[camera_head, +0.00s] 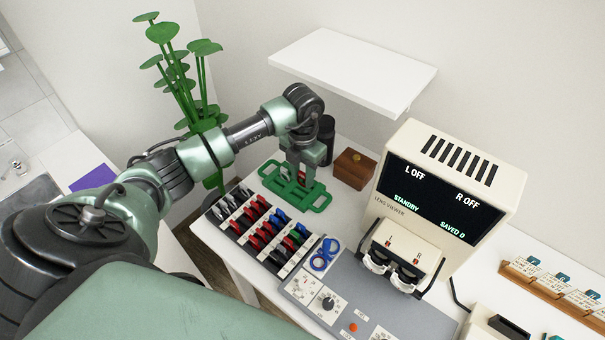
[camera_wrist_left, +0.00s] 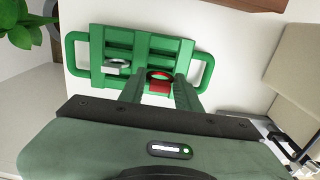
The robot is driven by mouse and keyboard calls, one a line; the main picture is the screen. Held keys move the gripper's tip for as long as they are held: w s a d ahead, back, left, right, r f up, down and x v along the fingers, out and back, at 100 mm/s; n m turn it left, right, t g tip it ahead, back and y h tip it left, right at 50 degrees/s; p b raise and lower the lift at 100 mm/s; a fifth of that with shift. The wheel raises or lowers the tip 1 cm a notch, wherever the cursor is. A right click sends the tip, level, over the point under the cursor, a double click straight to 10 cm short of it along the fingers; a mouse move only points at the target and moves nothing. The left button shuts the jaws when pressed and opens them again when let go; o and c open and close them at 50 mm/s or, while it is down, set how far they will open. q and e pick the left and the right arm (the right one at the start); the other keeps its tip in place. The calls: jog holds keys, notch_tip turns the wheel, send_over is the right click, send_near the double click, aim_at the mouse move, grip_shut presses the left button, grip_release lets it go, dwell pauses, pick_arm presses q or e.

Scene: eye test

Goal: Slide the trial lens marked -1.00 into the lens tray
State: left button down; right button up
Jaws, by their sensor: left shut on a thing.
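A green tray (camera_head: 321,205) with a handle at each end lies on the white table. It also shows in the wrist view (camera_wrist_left: 112,40). My left gripper (camera_head: 300,179) points down over the tray and is shut on a red-tabbed trial lens (camera_wrist_left: 159,86), held between the fingertips (camera_wrist_left: 160,88). No marking on this lens is readable. I cannot tell whether it touches the tray. A grey-tabbed lens (camera_wrist_left: 117,67) sits in the tray, left of the fingers in the wrist view. My right gripper is not in view.
A dark case (camera_head: 236,232) holds several rows of black, red, blue and green lenses. Blue rings (camera_head: 324,254) lie beside it. A lens viewer (camera_head: 448,190), a brown box (camera_head: 354,168) and a dark cylinder (camera_head: 327,138) stand nearby. A white shelf (camera_head: 352,68) overhangs behind.

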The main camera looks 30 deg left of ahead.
pick_arm(q)
jog(key=shift+f, duration=0.2)
jog(key=shift+f+b, duration=1.25)
jog(key=shift+f, duration=0.1)
jog(key=c, duration=0.9)
grip_release()
jog(key=shift+r+b, duration=0.75)
jog(key=shift+r, duration=3.2)
jog(key=shift+f, duration=0.1)
